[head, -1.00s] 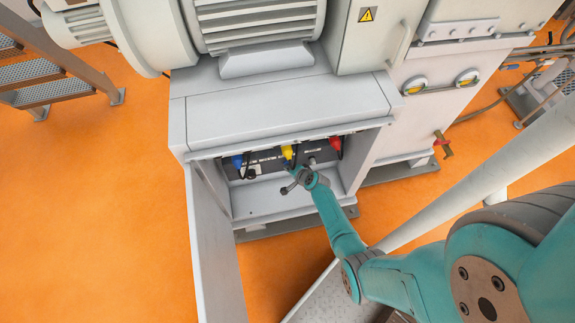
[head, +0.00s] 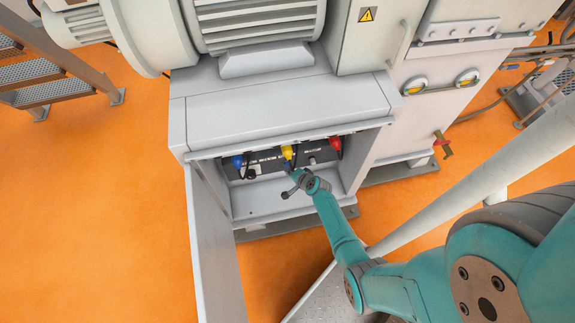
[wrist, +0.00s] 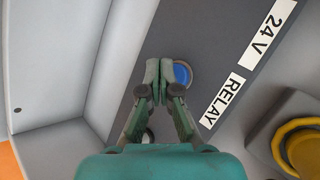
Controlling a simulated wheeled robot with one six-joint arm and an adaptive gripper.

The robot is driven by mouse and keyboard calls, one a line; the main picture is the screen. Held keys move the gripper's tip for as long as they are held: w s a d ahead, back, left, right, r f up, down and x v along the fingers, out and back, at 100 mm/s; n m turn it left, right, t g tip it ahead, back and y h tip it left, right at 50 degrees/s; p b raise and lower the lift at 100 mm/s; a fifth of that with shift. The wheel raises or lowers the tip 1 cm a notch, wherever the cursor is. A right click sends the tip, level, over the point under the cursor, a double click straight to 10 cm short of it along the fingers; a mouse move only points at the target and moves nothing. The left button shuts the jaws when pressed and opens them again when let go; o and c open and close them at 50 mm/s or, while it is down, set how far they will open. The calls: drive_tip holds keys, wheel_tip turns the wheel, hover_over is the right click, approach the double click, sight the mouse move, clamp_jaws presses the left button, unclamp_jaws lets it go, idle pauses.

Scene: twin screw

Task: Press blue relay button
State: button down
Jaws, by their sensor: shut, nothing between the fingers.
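The round blue relay button (wrist: 182,74) shows in the wrist view, set in a dark panel (wrist: 125,60) beside a white "24V RELAY" label (wrist: 221,100). My gripper (wrist: 158,74) is shut and empty, with its fingertips just left of the button and partly over its left edge in the picture. I cannot tell whether they touch it. In the head view my gripper (head: 290,192) reaches into the open cabinet (head: 280,118). I cannot make out the relay button there.
Blue (head: 237,161), yellow (head: 288,152) and red (head: 335,143) connectors sit along the panel in the cabinet. The cabinet door (head: 213,235) stands open on the left. A yellow round part (wrist: 302,150) lies right of the gripper in the wrist view. A pale side wall stands left.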

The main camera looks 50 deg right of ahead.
drive_tip(key=shift+s+a, duration=0.7)
drive_tip(key=shift+s, duration=0.35)
drive_tip(key=shift+s+a, duration=0.7)
drive_tip(key=shift+s, duration=0.3)
drive_tip(key=s+a+r+n+t, duration=0.1)
drive_tip(key=s+a+r+n, duration=0.3)
drive_tip(key=s+a+r, duration=0.4)
drive_tip(key=s+a+r+n+t, duration=0.1)
drive_tip(key=s+a+r+n, duration=0.4)
drive_tip(key=s, duration=0.6)
drive_tip(key=s+a+r+n+t, duration=0.1)
drive_tip(key=s+a+r+n, duration=0.1)
drive_tip(key=r, duration=0.8)
drive_tip(key=s+a+r+n+t+y, duration=0.1)
drive_tip(key=s+a+r+n, duration=0.2)
drive_tip(key=r, duration=0.7)
drive_tip(key=s+a+r+n+t, duration=0.1)
drive_tip(key=s+a+r+n, duration=0.1)
drive_tip(key=s+r, duration=0.4)
wheel_tip(320, 180, up, 4)
drive_tip(key=shift+s+a+f+n+y, duration=0.1)
drive_tip(key=shift+s+a+n+y, duration=0.25)
drive_tip(key=shift+n, duration=0.55)
drive_tip(key=shift+w+d, duration=0.1)
drive_tip(key=shift+d, duration=0.1)
